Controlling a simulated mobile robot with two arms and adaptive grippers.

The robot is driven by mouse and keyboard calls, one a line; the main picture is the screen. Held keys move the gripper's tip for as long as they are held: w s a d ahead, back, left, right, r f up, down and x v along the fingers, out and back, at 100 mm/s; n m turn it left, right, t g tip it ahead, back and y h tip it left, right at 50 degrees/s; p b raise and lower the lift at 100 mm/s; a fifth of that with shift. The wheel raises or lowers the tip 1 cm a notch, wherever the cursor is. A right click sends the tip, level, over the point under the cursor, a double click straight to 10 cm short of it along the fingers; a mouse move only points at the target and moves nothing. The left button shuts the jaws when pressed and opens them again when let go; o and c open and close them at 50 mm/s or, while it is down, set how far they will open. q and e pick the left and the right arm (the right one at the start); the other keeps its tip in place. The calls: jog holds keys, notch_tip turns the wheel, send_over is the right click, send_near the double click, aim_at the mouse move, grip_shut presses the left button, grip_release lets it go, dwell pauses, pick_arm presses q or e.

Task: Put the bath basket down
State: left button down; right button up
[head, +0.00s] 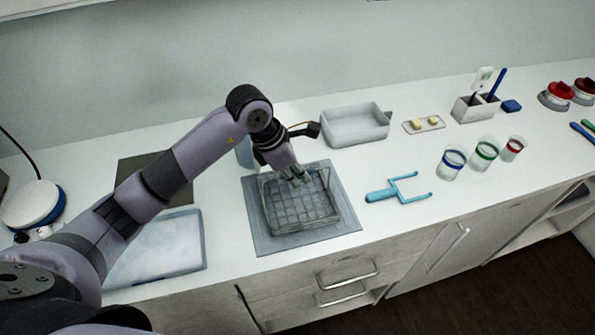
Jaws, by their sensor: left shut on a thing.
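The bath basket (302,209) is a grey wire basket with a gridded floor. It is over a grey square mat (263,237) near the middle of the counter. Whether it rests on the mat or hangs just above it is hard to tell. My left gripper (296,178) reaches down to the basket's far side and is shut on it. The fingertips partly hide the basket's far rim. My right gripper does not show.
A white tub (356,124) stands behind the basket. A blue two-pronged tool (397,190) lies right of the mat. Several banded cups (484,153) stand farther right. A shallow tray (165,243) lies left, under my arm. The counter's front edge is close to the mat.

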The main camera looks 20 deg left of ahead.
pick_arm(q)
jog(key=shift+f, duration=0.1)
jog(key=c, duration=1.7)
grip_release()
jog(key=b+v, duration=0.2)
jog(key=v, duration=1)
jog(key=shift+w+b, duration=0.1)
jog(key=shift+b, duration=0.25)
